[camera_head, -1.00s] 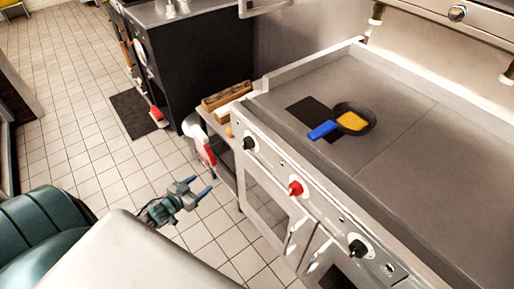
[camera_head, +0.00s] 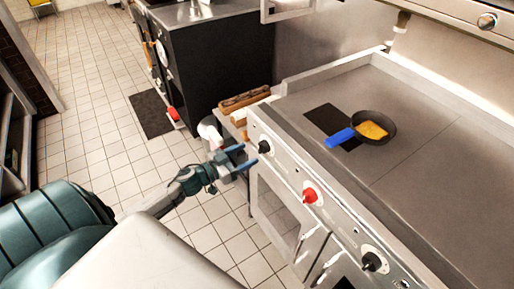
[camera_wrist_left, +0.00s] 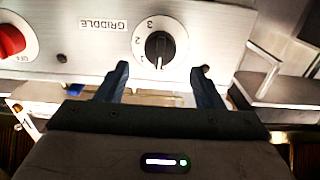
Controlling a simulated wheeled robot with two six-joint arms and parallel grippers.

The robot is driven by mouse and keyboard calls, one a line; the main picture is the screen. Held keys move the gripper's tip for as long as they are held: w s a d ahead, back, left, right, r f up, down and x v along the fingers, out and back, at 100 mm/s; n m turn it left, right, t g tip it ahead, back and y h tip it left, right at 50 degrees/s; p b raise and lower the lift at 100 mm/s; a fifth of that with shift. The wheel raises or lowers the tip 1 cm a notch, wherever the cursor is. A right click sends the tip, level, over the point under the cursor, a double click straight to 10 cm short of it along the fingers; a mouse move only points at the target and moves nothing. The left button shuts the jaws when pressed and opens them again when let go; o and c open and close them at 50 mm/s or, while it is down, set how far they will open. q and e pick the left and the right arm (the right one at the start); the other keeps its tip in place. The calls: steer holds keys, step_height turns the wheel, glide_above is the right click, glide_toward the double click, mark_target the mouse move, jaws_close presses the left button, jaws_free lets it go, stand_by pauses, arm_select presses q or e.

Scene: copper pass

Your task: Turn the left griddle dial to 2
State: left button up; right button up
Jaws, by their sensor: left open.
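The left griddle dial is a black knob (camera_head: 264,147) on the front panel of the range, at its far left end. In the left wrist view, the black knob (camera_wrist_left: 159,48) sits on a white disc marked 1, 2 and 3, beside a GRIDDLE label. A white mark on the knob points down in that picture, away from the 2. My left gripper (camera_head: 249,155) is open and empty just in front of the dial. In the wrist view its two fingertips (camera_wrist_left: 161,68) lie left and right of the knob, apart from it. My right gripper is not in view.
A red dial (camera_head: 309,195) and another black dial (camera_head: 371,261) sit farther along the panel. An oven door (camera_head: 285,215) is below. A dark pan (camera_head: 389,124) with a blue handle and yellow food rests on the griddle. Tiled floor (camera_head: 90,150) is clear at left.

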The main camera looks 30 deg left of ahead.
mark_target(263, 147)
arm_select(q)
steer(key=p+x, duration=0.1)
steer(key=x, duration=0.4)
steer(key=shift+w, duration=0.15)
steer(key=c, duration=1)
